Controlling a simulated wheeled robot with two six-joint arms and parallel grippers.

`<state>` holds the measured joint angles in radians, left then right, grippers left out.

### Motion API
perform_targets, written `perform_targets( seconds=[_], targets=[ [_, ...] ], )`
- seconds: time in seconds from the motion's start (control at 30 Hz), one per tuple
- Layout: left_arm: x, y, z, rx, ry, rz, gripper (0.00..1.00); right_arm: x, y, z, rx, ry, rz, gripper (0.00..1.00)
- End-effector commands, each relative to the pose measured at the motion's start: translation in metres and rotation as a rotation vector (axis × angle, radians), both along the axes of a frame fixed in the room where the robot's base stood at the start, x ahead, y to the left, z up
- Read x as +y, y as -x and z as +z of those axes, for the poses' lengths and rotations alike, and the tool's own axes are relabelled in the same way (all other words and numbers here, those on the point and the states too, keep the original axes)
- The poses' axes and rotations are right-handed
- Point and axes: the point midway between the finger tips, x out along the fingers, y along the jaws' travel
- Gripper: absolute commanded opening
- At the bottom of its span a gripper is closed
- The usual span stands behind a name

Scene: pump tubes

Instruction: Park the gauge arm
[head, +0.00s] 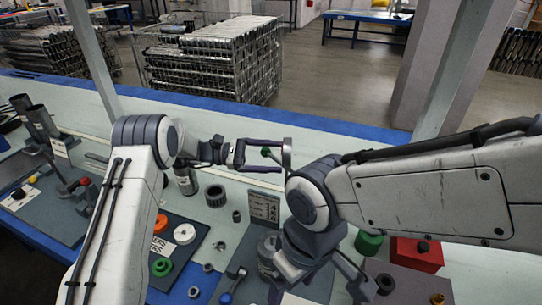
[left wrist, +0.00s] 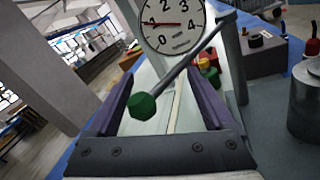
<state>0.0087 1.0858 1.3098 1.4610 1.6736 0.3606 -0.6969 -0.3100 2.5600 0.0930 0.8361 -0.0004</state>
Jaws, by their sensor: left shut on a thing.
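The gauge arm is a thin grey rod with a green knob (left wrist: 143,106) on its end; it crosses in front of a round white gauge dial (left wrist: 174,24) in the left wrist view. The dial has a red needle and numbers. In the head view the dial (head: 287,153) is seen nearly edge-on, with the green knob (head: 266,152) beside it.
A red box (head: 416,254) stands right of my right gripper.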

Motion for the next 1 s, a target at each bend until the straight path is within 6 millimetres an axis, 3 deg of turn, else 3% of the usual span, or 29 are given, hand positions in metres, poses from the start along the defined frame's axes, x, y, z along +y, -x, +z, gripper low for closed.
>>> perform_targets(
  seconds=[0.27,0.37,0.7,1.0],
  targets=[
    [-0.001,-0.002,0.002,-0.01,0.002,0.004,0.67,0.0,0.0,0.0,0.0,0.0,0.0,0.82],
    [0.011,-0.004,0.002,-0.012,0.002,0.006,0.67,0.0,0.0,-0.001,0.0,0.0,0.0,0.82],
    [0.079,-0.012,0.0,-0.007,0.001,0.006,0.67,0.0,0.0,-0.005,0.0,0.0,0.0,0.82],
    [0.105,-0.015,0.0,-0.003,0.001,0.001,0.67,0.0,0.0,-0.006,0.0,0.0,0.0,0.82]
  ],
)
